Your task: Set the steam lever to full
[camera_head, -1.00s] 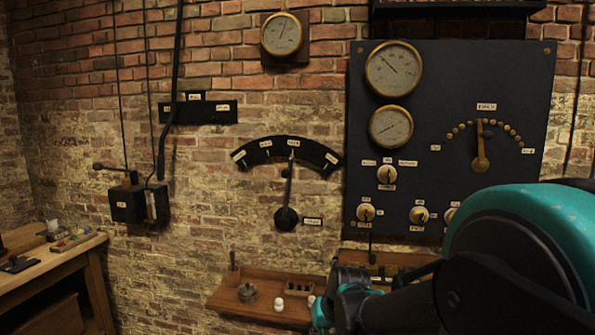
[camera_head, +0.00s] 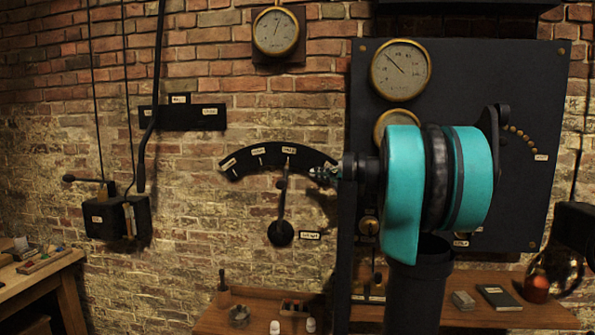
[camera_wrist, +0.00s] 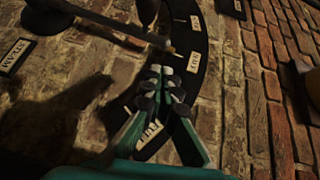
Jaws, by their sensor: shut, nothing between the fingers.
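The steam lever (camera_head: 284,190) is a dark arm on a round black hub (camera_head: 281,233) on the brick wall. It stands nearly upright, its top at a small label on a black arc scale (camera_head: 262,155). A small plate (camera_head: 310,236) sits beside the hub. My gripper (camera_head: 318,174) is shut and empty, just right of the lever, over the arc's right end. In the wrist view, the lever (camera_wrist: 125,28) reaches in from the upper left, its tip close beyond the closed fingertips (camera_wrist: 165,78). The end label (camera_wrist: 150,130) shows between the fingers. Contact cannot be told.
A dark panel (camera_head: 540,100) with gauges stands right, partly hidden by my arm. A wooden shelf (camera_head: 460,320) with small items runs below. A black switch box (camera_head: 117,218) hangs on the left wall, above a wooden bench (camera_head: 45,285).

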